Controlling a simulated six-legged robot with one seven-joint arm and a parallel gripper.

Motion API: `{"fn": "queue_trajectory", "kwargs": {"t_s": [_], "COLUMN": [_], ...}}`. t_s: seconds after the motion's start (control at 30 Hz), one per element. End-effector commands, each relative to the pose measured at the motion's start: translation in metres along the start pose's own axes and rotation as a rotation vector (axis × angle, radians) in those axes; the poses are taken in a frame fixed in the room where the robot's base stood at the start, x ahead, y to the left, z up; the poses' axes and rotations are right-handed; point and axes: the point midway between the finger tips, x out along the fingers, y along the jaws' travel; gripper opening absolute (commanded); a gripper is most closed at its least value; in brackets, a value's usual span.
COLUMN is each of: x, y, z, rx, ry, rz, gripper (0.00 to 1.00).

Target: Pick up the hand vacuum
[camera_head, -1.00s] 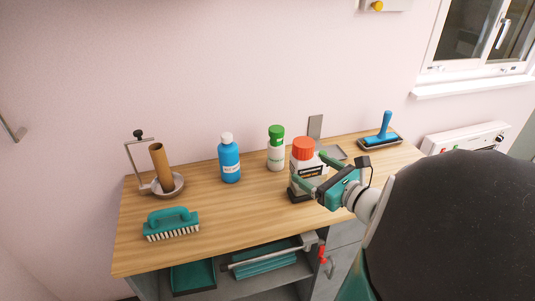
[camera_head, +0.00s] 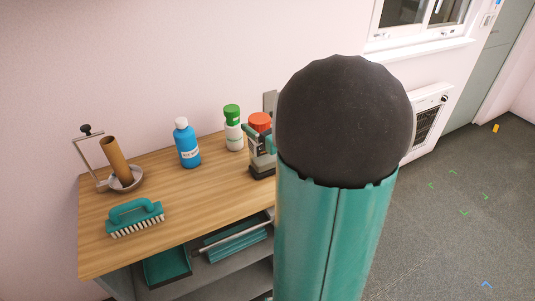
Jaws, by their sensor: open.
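I cannot make out anything that is clearly a hand vacuum. A container with an orange-red cap (camera_head: 260,121), a pale body and a dark base stands upright near the back right of the wooden worktop.
On the worktop (camera_head: 165,210) stand a blue bottle (camera_head: 188,147), a green-capped white bottle (camera_head: 232,131), a teal brush (camera_head: 135,219) and a roll holder (camera_head: 113,160). A teal tray (camera_head: 168,266) is on the shelf below. Floor at right is open; a heater (camera_head: 428,123) hangs there.

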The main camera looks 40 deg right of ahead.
Motion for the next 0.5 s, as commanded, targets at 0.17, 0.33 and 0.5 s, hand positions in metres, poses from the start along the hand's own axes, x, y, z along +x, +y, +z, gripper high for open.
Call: {"fn": "queue_trajectory", "kwargs": {"t_s": [0.17, 0.33, 0.5], "x": [0.027, 0.031, 0.03], "y": [0.001, 0.001, 0.001], "z": [0.001, 0.001, 0.001], "rx": [0.0, 0.0, 0.0], "ry": [0.001, 0.0, 0.0], "rz": [0.002, 0.0, 0.0], "gripper": [0.81, 0.81, 0.65]}}
